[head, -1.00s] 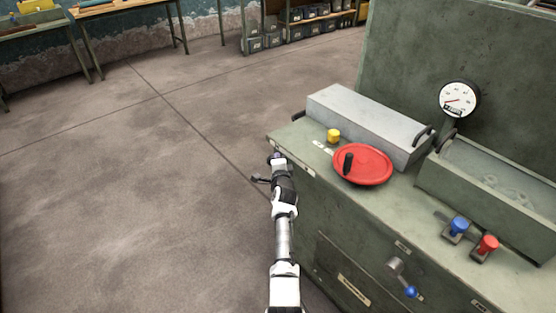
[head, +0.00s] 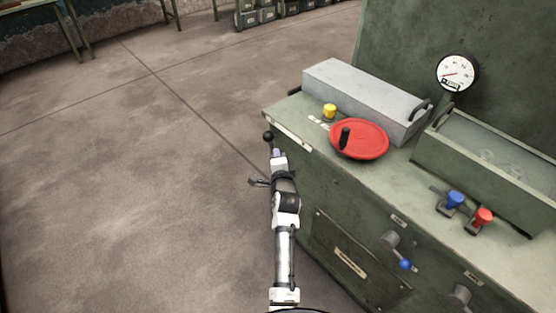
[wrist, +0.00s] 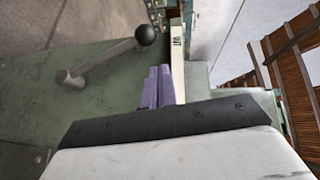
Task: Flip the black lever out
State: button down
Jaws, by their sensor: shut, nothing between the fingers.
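The black lever is a grey metal rod with a black ball knob. In the wrist view the lever (wrist: 108,58) runs slantwise from a round pivot on the green cabinet side up to its knob. In the head view only its black knob (head: 268,136) shows, at the cabinet's left corner; the rest is hidden. My gripper (wrist: 158,70) has its purple fingers shut and empty, to the right of the rod and below the knob in the wrist view, with a gap showing between. In the head view my gripper (head: 277,153) is just below the knob.
The green cabinet (head: 300,122) carries a red handwheel (head: 370,140), a yellow button (head: 329,110), a blue switch (head: 454,199) and a red switch (head: 482,217). A blue-tipped lever (head: 404,264) is on its front. The floor (head: 130,190) to the left is clear.

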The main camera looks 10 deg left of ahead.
jog(key=shift+v, duration=0.9)
